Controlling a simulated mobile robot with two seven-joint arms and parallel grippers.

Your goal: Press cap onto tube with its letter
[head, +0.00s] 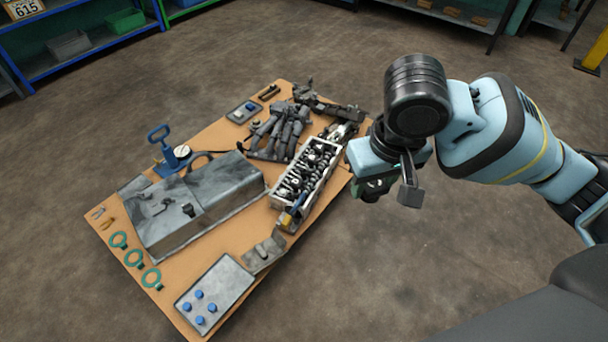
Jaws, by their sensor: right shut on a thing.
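My right gripper (394,188) hangs in the air to the right of the wooden table (222,312), beyond its edge. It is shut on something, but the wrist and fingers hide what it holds. Several small round blue pieces (199,295) stand on a flat grey tray (230,277) at the table's near corner; they look like caps. No letters can be read at this size, and I cannot pick out the tubes for certain. My left gripper is not in view.
A large grey metal cover (195,205) fills the table's left part. Behind it stands a blue tool (172,158). A white crate of metal parts (309,170) and a dark manifold (280,130) lie farther back. Green rings (134,258) line the left edge.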

